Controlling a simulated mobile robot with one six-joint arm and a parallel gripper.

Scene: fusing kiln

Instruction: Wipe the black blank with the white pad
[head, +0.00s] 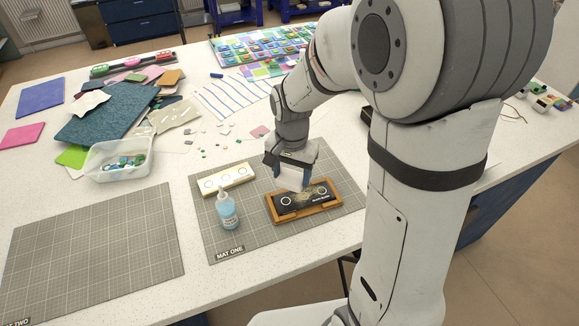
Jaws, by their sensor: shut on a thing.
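The black blank (318,197) lies in a wooden frame (278,218) on the grey mat marked MAT ONE. It has ring marks near its ends, white lettering and a dull brownish patch in the middle. My gripper (293,182) points down over the back left part of the blank. It is shut on a pale thing, which I take to be the white pad, mostly hidden between the fingers. I cannot tell whether the pad touches the blank.
A blue bottle (227,211) stands left of the frame, with a cream block (226,180) with rings behind it. Mat two (95,250) is empty at left. A clear tub (118,160) and stacked sheets (108,113) lie behind it.

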